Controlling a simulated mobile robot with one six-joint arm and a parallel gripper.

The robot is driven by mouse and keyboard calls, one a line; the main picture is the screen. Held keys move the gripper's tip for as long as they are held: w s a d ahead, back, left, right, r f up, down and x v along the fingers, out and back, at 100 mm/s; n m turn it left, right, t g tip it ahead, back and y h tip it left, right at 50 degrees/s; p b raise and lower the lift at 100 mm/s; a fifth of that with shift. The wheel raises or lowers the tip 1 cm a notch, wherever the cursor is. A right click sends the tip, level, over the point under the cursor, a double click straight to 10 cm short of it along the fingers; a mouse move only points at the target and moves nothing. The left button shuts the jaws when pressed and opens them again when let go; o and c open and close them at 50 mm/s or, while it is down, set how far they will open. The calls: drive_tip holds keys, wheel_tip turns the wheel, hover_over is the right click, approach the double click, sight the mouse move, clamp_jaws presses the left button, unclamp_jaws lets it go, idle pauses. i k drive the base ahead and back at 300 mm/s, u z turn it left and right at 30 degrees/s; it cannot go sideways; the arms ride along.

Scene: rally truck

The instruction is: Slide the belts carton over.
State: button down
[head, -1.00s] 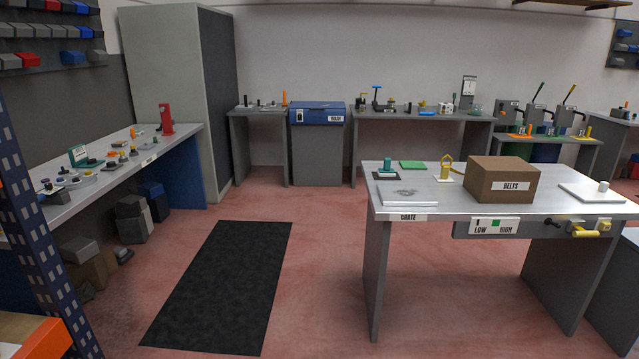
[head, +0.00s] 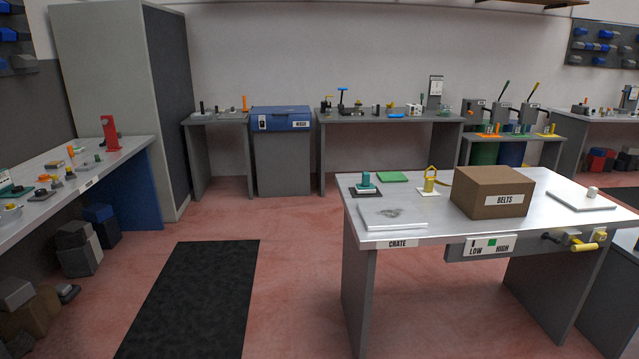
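The belts carton (head: 492,193) is a closed brown box with a white BELTS label on its front. It sits upright on the metal-topped crate table (head: 440,228), right of the table's middle. A yellow ring-topped piece (head: 430,181) on a white pad stands just left of the carton. My gripper is not in view, and nothing touches the carton.
On the table, a white plate (head: 393,217) lies front left, a green pad (head: 392,177) at the back, and a teal piece (head: 366,182) at the left.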

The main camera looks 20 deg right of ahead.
sight(491, 192)
drive_tip(key=u, duration=0.05)
drive_tip(key=i, duration=1.6)
drive_tip(key=u, duration=0.05)
